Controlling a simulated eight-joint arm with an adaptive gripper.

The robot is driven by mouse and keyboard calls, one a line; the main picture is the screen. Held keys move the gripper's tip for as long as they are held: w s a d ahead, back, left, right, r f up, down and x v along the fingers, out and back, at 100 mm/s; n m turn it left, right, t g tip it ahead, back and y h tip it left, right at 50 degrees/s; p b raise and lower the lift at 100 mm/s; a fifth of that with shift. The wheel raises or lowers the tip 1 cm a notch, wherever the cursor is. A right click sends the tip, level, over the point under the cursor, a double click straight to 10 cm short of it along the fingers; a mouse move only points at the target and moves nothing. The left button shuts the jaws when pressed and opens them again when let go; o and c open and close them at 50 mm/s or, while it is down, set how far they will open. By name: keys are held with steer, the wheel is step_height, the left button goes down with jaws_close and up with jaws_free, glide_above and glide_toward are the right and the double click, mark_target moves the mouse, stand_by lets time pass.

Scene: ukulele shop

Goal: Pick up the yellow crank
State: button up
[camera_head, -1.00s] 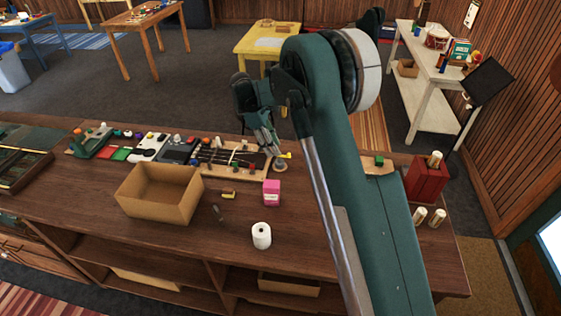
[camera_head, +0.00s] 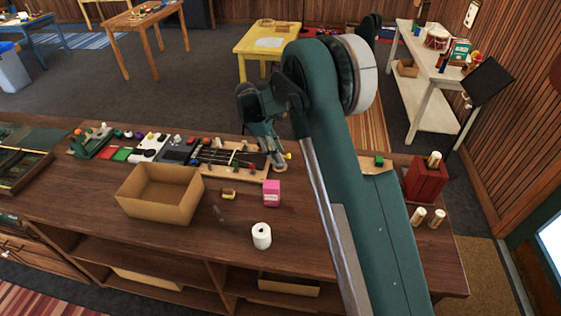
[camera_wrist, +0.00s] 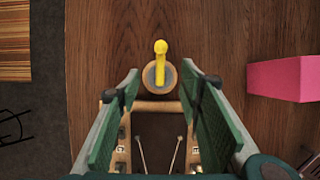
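The yellow crank (camera_wrist: 160,48) shows in the wrist view at upper middle, upright in the picture, over a round grey disc with a wooden rim (camera_wrist: 159,77). In the head view the yellow crank (camera_head: 288,156) is a small yellow bit at the right end of the instrument board, just right of my fingertips. My gripper (camera_wrist: 160,75) is open, with its two green-padded fingers on either side of the disc and nothing held between them. It also shows in the head view (camera_head: 277,163), low over the board. Whether the fingers touch anything cannot be told.
A pink box (camera_head: 272,193) stands in front of the board. A cardboard box (camera_head: 160,193), a white roll (camera_head: 261,236) and a small yellow-brown item (camera_head: 229,195) are on the wooden counter. A red holder (camera_head: 427,180) stands at the right. The counter front centre is mostly clear.

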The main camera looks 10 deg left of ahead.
steer(key=shift+p+x, duration=0.35)
steer(key=shift+x, duration=1.65)
steer(key=shift+c, duration=0.7)
steer(key=c, duration=0.8)
